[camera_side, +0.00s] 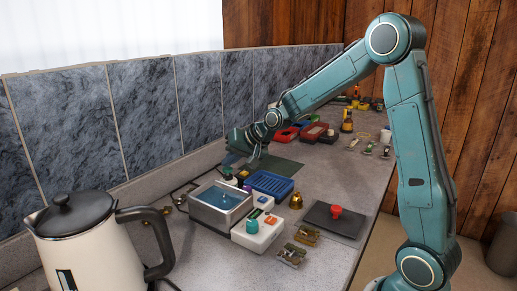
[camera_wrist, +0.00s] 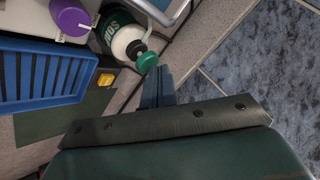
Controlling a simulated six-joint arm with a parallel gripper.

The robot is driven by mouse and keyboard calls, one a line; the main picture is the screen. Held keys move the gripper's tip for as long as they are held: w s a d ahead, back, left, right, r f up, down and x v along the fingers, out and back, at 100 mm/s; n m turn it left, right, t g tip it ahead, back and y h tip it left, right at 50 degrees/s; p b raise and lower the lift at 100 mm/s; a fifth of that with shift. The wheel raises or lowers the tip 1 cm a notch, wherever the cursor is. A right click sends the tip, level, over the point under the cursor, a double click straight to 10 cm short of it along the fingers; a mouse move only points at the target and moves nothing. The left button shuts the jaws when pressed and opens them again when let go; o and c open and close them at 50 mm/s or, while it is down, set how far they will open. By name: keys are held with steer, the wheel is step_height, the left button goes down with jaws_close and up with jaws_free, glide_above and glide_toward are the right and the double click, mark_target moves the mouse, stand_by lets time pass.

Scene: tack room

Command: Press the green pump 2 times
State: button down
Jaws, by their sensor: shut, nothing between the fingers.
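The green pump (camera_wrist: 147,62) is the round green head of a dark green bottle (camera_wrist: 115,18) with a white shoulder and white lettering, seen in the wrist view. My gripper (camera_wrist: 158,76) is shut and empty, its fingertips close beside the pump head in that picture. I cannot tell whether they touch it or how high above it they are. In the side view my gripper (camera_side: 259,153) is at the back of the counter, behind the metal basin. The bottle is small and partly hidden there.
A purple-topped container (camera_wrist: 70,17) and a blue slotted tray (camera_wrist: 40,72) stand near the bottle. A metal basin of blue liquid (camera_side: 220,197), a white button box (camera_side: 258,232) and a kettle (camera_side: 88,245) are in front. The tiled wall (camera_wrist: 255,75) is close by.

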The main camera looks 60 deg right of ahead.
steer(key=shift+f, duration=0.3)
steer(key=shift+r, duration=0.1)
stand_by(0.4)
steer(key=shift+r, duration=0.9)
steer(key=shift+r, duration=0.1)
steer(key=shift+r, duration=2.9)
steer(key=shift+r, duration=0.1)
step_height(320, 180, up, 6)
glide_above(231, 169)
